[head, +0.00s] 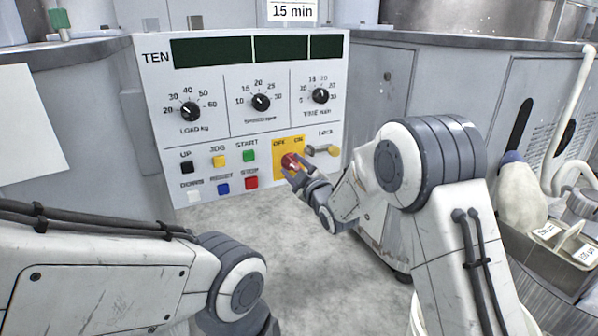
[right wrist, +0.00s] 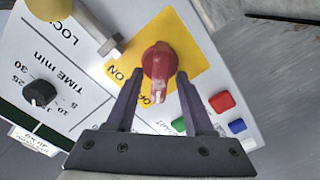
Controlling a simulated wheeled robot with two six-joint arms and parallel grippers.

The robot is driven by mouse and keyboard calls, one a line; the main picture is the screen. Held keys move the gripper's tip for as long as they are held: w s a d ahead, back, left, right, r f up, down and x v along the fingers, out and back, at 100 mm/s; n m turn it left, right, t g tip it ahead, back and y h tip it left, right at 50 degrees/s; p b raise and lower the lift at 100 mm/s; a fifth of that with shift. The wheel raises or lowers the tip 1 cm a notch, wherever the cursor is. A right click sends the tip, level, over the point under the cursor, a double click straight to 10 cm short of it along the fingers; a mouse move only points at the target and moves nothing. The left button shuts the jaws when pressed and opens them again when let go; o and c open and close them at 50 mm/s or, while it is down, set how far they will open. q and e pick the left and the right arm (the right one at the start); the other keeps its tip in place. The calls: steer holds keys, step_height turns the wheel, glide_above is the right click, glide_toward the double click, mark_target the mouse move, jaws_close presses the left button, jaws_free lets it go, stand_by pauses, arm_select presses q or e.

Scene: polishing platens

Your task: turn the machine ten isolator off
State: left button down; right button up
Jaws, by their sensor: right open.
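The machine panel marked TEN (head: 160,110) faces me in the head view. Its isolator is a red rotary knob (head: 289,161) on a yellow plate (head: 281,143) at the panel's lower right, labelled OFF and ON. In the right wrist view the red knob (right wrist: 157,62) has a white-marked end that lies at the OFF label side, partly covering those letters. My right gripper (head: 296,172) is open at the knob. In its wrist view the fingers (right wrist: 158,78) stand on either side of the knob's handle, with gaps visible. My left gripper is out of view.
Left of the isolator are several push buttons, including green START (head: 249,155) and red STOP (head: 251,182). A lock with a metal bar (head: 322,150) sits close on its right. Black dials (head: 260,102) are above.

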steer(key=p+v, duration=0.2)
steer(key=v, duration=0.8)
steer(key=shift+p, duration=0.35)
steer(key=shift+s, duration=0.1)
steer(key=s+a+m+g+h+p, duration=0.35)
steer(key=s+g, duration=0.45)
steer(key=s, duration=0.6)
steer(key=s+d+r+m+g+h+p, duration=0.15)
steer(key=s+g, duration=0.25)
steer(key=s, duration=0.8)
steer(key=s+d+m+g+h+p, duration=0.1)
steer(key=s+d+m+g+p, duration=0.2)
steer(key=s, duration=1)
step_height(320, 180, up, 38)
steer(key=w+n+g+p, duration=0.1)
steer(key=p, duration=3.6)
steer(key=shift+d, duration=0.15)
